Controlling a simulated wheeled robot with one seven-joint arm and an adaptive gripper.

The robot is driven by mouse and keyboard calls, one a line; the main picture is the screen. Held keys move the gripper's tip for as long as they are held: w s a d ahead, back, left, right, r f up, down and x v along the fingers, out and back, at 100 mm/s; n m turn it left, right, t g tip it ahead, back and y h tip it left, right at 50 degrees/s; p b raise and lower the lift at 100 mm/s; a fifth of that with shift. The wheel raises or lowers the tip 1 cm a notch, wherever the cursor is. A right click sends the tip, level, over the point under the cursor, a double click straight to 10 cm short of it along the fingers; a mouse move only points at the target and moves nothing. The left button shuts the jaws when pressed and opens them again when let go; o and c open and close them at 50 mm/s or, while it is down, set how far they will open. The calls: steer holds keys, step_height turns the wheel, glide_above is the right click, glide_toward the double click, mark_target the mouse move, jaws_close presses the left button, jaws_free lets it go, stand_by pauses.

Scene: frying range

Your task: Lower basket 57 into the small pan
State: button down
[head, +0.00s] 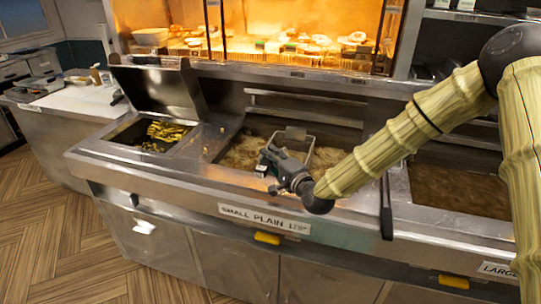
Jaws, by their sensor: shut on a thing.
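A wire frying basket (311,153) is over the small pan (233,153), the middle well behind the label "SMALL PLAIN" (264,218). The basket's lower part is at or in the pan's brownish oil; I cannot tell how deep it sits. Its number cannot be read from here. My gripper (268,160) is at the basket's near left side, shut on the basket, probably by its handle, which the gripper mostly hides.
A well with chips (167,132) and a raised lid (158,88) stands to the left. A lit food display (270,40) is behind.

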steer(key=shift+f+b, duration=1.7)
steer(key=shift+f, duration=1.05)
steer(key=shift+f+b, duration=0.55)
steer(key=shift+f, duration=0.05)
steer(key=c, duration=1.2)
jaws_free()
